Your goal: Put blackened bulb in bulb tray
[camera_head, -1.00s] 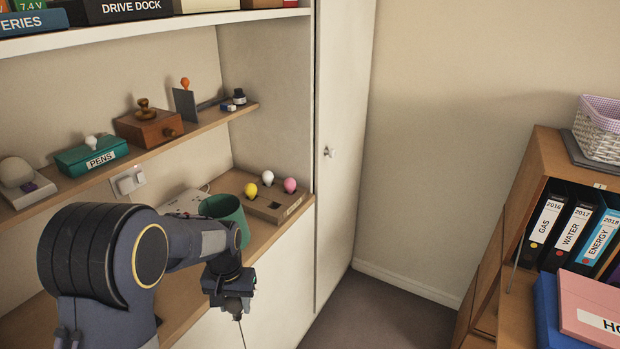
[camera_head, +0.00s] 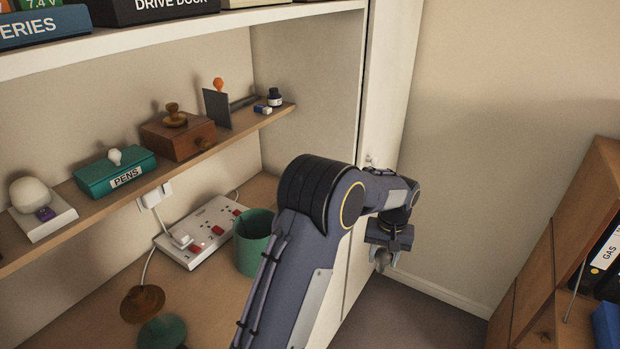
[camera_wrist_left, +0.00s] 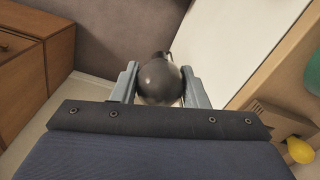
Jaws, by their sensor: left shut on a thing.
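My left gripper (camera_head: 385,258) is shut on a dark, blackened bulb (camera_wrist_left: 160,82), which sits between its two fingers in the left wrist view. In the head view the gripper is in front of the white cabinet, to the right of the shelf and over the floor. The bulb tray (camera_wrist_left: 262,118) is at the right of the left wrist view, apart from the gripper, with a yellow bulb (camera_wrist_left: 299,150) near its edge. In the head view my left arm hides the tray. My right gripper is not in view.
A green cup (camera_head: 253,243) and a white power strip (camera_head: 204,232) stand on the lower shelf. The upper shelf holds a teal pens box (camera_head: 115,172) and a wooden box (camera_head: 178,138). A wooden cabinet (camera_head: 560,250) is at the right; the floor between is clear.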

